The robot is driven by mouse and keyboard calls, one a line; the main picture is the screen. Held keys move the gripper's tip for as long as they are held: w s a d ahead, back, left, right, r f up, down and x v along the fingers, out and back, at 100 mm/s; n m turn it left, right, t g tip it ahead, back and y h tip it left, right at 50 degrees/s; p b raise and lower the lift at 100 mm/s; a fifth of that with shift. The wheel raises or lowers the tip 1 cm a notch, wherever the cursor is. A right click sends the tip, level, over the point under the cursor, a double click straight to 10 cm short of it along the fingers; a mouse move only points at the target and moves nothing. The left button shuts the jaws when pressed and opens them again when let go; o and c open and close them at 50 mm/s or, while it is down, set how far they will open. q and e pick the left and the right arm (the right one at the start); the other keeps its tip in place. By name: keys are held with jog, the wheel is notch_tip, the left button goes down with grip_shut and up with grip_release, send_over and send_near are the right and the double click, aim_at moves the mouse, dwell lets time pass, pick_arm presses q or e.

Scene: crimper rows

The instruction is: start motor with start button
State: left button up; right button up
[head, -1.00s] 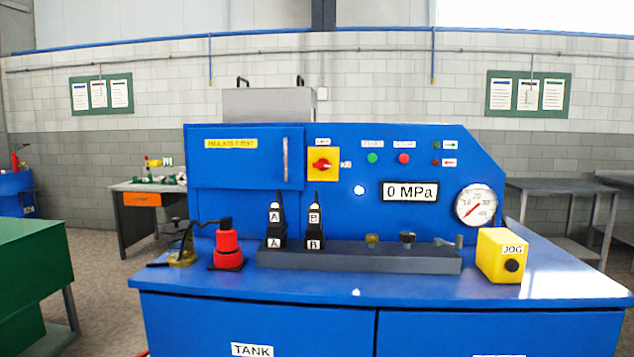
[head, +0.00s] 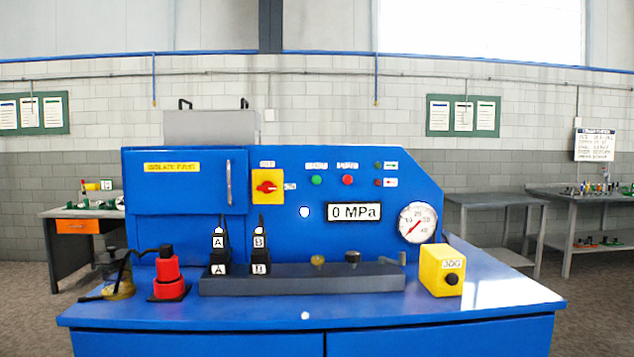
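A blue machine panel (head: 290,215) stands straight ahead on a blue bench. A green start button (head: 317,180) sits on its upper part, under a small label too blurred to read with certainty. A red button (head: 347,180) is just right of it. A yellow switch with a red knob (head: 267,187) is to the left, its knob about horizontal. The display (head: 354,212) reads 0 MPa. The round gauge (head: 417,222) has its needle at the low end. Neither of my grippers is in view.
Grey tables (head: 495,200) stand right, a desk (head: 80,226) left. The benchtop's right end is clear.

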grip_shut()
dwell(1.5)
